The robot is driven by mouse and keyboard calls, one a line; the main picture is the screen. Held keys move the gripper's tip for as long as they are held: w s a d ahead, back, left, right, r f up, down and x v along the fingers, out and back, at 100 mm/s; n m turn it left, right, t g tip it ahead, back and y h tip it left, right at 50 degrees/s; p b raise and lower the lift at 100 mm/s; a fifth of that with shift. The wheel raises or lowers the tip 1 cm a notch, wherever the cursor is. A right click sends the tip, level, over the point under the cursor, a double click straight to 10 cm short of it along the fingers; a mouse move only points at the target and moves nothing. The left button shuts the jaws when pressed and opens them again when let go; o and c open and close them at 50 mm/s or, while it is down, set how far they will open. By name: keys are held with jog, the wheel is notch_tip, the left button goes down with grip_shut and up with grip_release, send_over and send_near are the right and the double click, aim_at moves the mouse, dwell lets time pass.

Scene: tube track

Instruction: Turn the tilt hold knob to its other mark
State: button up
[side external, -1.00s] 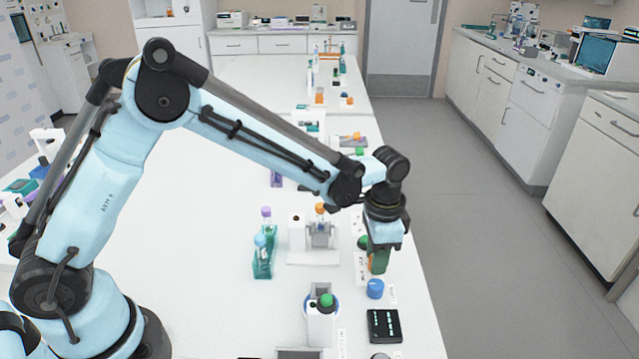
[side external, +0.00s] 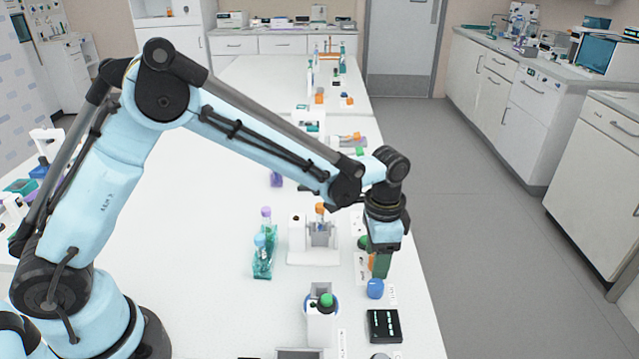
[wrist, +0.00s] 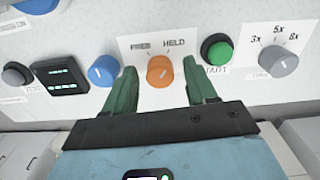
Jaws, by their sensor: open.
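The tilt hold knob is the orange knob (wrist: 160,71) on a white plate lettered FREE on the left and HELD on the right. Its pale line appears to lean up and right, towards HELD. My gripper (wrist: 160,66) is open, its two green fingers on either side of the knob with gaps between. In the side view my gripper (side external: 381,264) is low at the right edge of the bench, with a bit of the orange knob (side external: 371,262) showing beside its fingers.
A blue knob (wrist: 103,71) is close to the left finger, and a green button (wrist: 217,51) is close to the right finger. A grey 3x-5x-8x dial (wrist: 278,61) is farther right. A black display box (wrist: 58,76) is at left. A tube rack (side external: 264,262) stands on the bench.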

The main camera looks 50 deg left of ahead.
notch_tip(320, 180, up, 12)
dwell(0.6)
jog(key=s+a+r+n+t, duration=0.1)
jog(key=s+a+n+t, duration=0.6)
jog(key=s+a, duration=0.7)
jog(key=shift+s+n, duration=0.45)
jog(key=shift+n, duration=0.15)
jog(key=shift+r, duration=0.1)
dwell(0.4)
